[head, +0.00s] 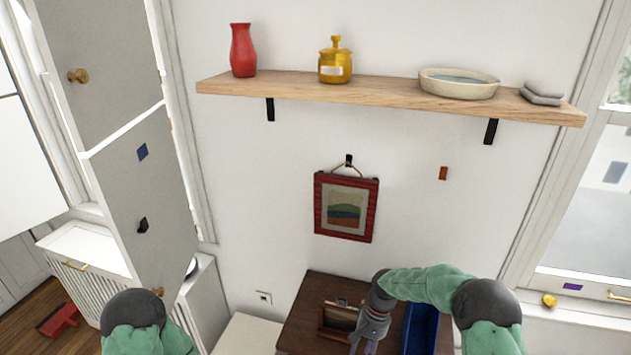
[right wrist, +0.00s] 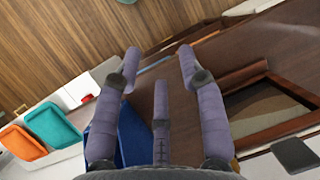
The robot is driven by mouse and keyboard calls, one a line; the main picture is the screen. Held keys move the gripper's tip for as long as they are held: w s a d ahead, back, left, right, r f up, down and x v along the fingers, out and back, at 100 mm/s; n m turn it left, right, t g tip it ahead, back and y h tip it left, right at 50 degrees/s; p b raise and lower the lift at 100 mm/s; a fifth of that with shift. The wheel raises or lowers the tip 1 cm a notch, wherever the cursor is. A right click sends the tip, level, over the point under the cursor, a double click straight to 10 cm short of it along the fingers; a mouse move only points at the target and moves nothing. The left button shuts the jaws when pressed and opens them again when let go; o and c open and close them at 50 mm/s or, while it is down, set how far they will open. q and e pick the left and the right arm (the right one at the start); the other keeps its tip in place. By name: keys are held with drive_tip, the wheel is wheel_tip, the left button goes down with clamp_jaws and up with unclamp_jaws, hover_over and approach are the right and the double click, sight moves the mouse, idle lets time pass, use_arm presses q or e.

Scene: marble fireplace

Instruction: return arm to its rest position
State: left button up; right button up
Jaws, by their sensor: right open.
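My right arm reaches in from the lower right in the head view, bent over a dark brown tabletop (head: 303,315). Its gripper (head: 364,347) points down at the bottom edge of the picture, beside a wooden frame-like box (head: 336,318) and left of a blue bin (head: 420,325). In the right wrist view the gripper (right wrist: 160,65) has its fingers spread, with nothing between them. The blue bin (right wrist: 132,138) lies behind the fingers and the wooden frame (right wrist: 270,105) is to their right. Only a grey joint and green sleeve of my left arm show at lower left; its gripper is hidden.
A wall shelf (head: 380,92) holds a red vase, a yellow jar, a bowl and grey stones. A red-framed picture (head: 346,207) hangs below it. A grey cabinet door (head: 145,200) stands open at left.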

drive_tip(key=s+a+f+t+y+b, duration=0.1)
drive_tip(key=s+a+f+b, duration=0.15)
drive_tip(key=s+f, duration=0.5)
drive_tip(key=s+a+f+t+b, duration=0.1)
drive_tip(key=s+f+b, duration=0.3)
drive_tip(key=f, duration=0.6)
drive_tip(key=s+f+t+b, duration=0.1)
drive_tip(key=s+f, duration=0.3)
drive_tip(key=s, duration=0.8)
drive_tip(key=shift+s+f+t+b, duration=0.25)
drive_tip(key=shift+f+t+b, duration=0.05)
drive_tip(key=shift+f+b, duration=0.1)
